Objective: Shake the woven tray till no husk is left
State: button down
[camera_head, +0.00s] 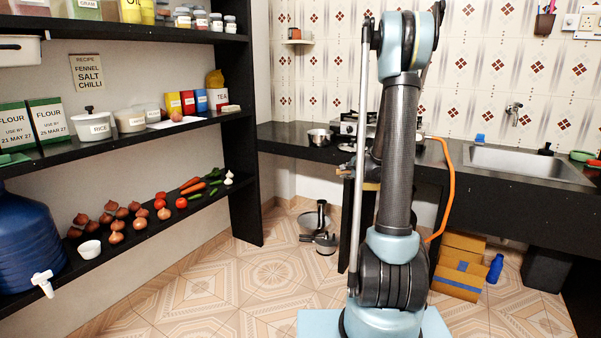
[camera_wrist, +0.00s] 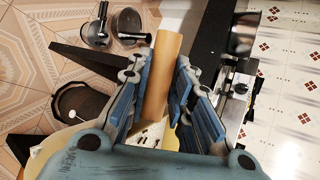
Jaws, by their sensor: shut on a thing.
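In the wrist view my gripper (camera_wrist: 165,75) is shut on a smooth tan cylindrical piece (camera_wrist: 160,75), with a blue-padded finger on each side of it. I cannot tell whether this piece is part of the woven tray. A pale cream surface (camera_wrist: 45,150) shows below the gripper, partly hidden by it. Small dark bits show near the palm, too small to identify. No woven texture or husk can be made out. In the head view my arm stands upright in front of the counter and hides most of the gripper.
A black counter (camera_head: 480,180) carries a steel pot (camera_head: 320,137), a stove (camera_head: 350,124) and a sink (camera_head: 525,162). An orange hose (camera_head: 450,190) hangs beside my arm. Steel vessels (camera_head: 318,222) and cardboard boxes (camera_head: 460,265) stand on the floor. Loaded shelves are left. Front-left floor is clear.

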jog(key=shift+s+a, duration=0.2)
jog(key=shift+a, duration=0.3)
jog(key=shift+s+a, duration=0.15)
jog(key=shift+a, duration=0.35)
jog(key=shift+w+d, duration=0.25)
jog(key=shift+d, duration=0.55)
jog(key=shift+w+d, duration=0.3)
jog(key=shift+d, duration=0.5)
jog(key=shift+w+d, duration=0.25)
jog(key=shift+d, duration=0.55)
jog(key=shift+s+a, duration=0.25)
jog(key=shift+a, duration=0.55)
jog(key=shift+s+a, duration=0.3)
jog(key=shift+a, duration=0.5)
jog(key=shift+s+a, duration=0.25)
jog(key=shift+a, duration=0.55)
